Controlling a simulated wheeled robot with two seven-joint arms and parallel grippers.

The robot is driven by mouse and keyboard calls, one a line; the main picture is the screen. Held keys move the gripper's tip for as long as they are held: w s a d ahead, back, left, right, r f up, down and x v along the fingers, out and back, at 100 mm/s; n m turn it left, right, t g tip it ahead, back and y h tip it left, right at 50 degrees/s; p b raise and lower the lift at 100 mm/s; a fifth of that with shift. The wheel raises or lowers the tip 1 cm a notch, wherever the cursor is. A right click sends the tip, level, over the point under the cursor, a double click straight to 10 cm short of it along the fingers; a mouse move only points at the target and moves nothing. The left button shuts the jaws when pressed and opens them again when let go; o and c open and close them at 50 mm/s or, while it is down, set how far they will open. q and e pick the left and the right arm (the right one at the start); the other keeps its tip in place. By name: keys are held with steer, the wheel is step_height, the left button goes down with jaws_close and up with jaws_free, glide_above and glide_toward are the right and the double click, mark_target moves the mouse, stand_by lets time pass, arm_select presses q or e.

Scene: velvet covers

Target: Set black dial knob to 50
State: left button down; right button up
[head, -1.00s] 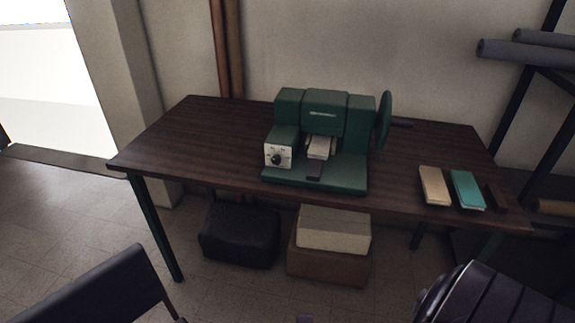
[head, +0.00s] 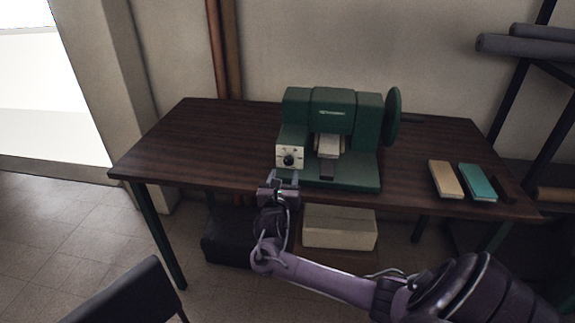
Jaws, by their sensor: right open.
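The black dial knob (head: 288,161) sits on a white panel (head: 283,150) at the lower left front of a green machine (head: 333,121) on the table. Its pointer and the scale numbers are too small to read. My right gripper (head: 284,178) is open and empty, just in front of and below the knob at the table's front edge. It appears apart from the knob. My left gripper is not in view.
The dark wooden table (head: 190,140) has free room left of the machine. A tan block (head: 445,179) and a teal block (head: 478,182) lie at its right. A dark box (head: 222,245) and a pale box (head: 340,228) are underneath. A chair back (head: 125,295) stands front left.

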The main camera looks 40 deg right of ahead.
mark_target(288, 163)
steer(key=x, duration=0.6)
steer(key=shift+w+d, duration=0.1)
steer(key=shift+d, duration=0.15)
steer(key=shift+f, duration=0.1)
steer(key=c, duration=1)
